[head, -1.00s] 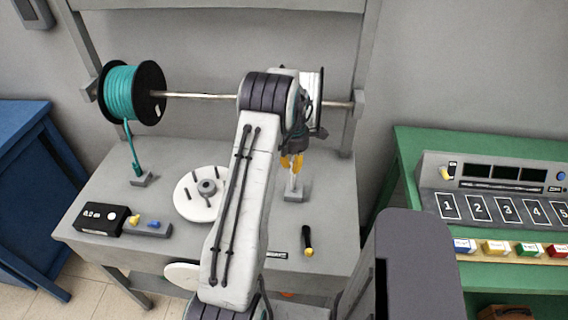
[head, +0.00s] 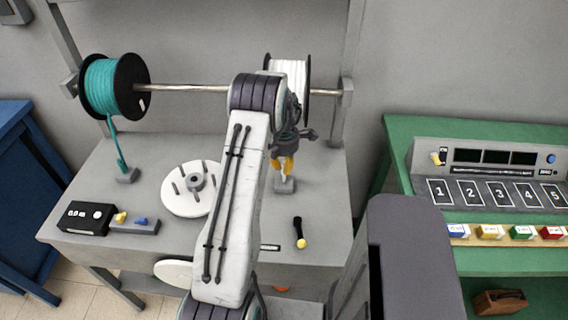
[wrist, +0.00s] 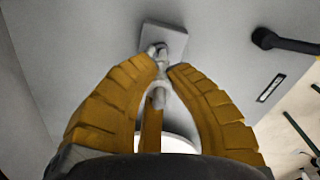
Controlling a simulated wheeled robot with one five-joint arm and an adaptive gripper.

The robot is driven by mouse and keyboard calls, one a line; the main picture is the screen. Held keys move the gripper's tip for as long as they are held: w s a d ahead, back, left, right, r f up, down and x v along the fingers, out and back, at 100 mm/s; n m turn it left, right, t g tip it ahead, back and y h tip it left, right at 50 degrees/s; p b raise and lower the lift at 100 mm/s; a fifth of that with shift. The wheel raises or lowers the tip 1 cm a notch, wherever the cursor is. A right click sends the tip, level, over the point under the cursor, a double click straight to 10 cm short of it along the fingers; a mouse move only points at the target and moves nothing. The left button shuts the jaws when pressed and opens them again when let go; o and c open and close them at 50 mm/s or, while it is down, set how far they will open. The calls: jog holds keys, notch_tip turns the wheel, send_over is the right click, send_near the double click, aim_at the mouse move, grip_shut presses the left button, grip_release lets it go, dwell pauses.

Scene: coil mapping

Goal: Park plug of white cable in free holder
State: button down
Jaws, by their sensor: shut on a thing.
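The white spool (head: 289,72) hangs on the rod, partly behind my arm. My gripper (head: 285,168) is low over the right grey holder (head: 284,186). In the wrist view, its yellow fingers (wrist: 161,72) are shut around the pale plug end of the white cable (wrist: 158,96). The plug's tip is at or just over the small holder block, also seen in the wrist view (wrist: 172,38). I cannot tell whether it is seated. The teal cable (head: 117,145) runs from the teal spool (head: 101,87) to the left holder (head: 128,176).
A white pegged disc (head: 180,203) lies left of my arm. A black-and-yellow tool (head: 299,232) lies on the grey bench near the front. A black meter box (head: 85,218) sits front left. A green table (head: 400,140) with a numbered panel stands right.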

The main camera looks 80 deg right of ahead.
dwell(0.4)
jog(key=shift+f+b, duration=0.85)
jog(key=shift+f, duration=0.1)
jog(key=shift+f+b, duration=0.9)
jog(key=shift+f, duration=0.15)
dwell(1.1)
jog(key=c, duration=1.2)
grip_release()
jog(key=shift+c, duration=0.2)
jog(key=r, duration=1.2)
jog(key=shift+a, duration=0.2)
